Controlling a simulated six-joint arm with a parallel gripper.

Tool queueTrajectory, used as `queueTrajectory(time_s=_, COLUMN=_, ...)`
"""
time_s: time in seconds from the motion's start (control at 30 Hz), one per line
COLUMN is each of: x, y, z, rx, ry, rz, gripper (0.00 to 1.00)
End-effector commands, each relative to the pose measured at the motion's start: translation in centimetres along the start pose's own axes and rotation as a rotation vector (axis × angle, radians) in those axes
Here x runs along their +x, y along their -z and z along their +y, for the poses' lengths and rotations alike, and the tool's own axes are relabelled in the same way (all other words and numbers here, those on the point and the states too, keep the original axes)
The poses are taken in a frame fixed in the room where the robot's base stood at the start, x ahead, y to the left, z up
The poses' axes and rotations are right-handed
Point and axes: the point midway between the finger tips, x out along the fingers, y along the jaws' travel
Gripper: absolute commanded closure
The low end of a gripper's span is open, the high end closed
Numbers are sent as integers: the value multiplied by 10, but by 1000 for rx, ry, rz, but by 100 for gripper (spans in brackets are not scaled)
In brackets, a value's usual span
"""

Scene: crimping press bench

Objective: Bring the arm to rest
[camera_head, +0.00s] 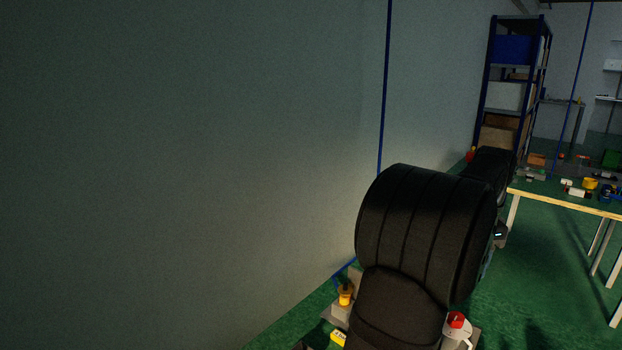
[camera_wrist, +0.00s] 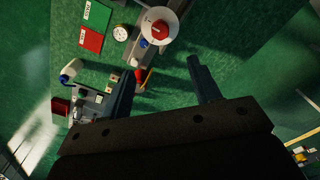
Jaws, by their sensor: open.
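My gripper (camera_wrist: 160,68) shows in the wrist view with its two dark fingers spread apart. I see nothing held between them. Beyond and below the fingers lies a green surface with a grey block and small items. In the head view my dark, bulky arm covers the lower middle and right, and my gripper cannot be made out there.
In the wrist view, a white round part with a red top (camera_wrist: 160,28), a green panel (camera_wrist: 97,13) and a red panel (camera_wrist: 89,40) lie beyond the fingers. In the head view, a table (camera_head: 565,203) and blue-framed shelves (camera_head: 510,65) stand right; a plain wall (camera_head: 180,150) fills the left.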

Motion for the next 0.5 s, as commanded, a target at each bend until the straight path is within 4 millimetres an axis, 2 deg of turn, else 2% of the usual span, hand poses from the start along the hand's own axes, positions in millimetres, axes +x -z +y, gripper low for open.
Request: queueTrajectory(time_s=0.5, x=100, y=-1, z=1, rx=0, ry=-3, rz=-3, gripper=43)
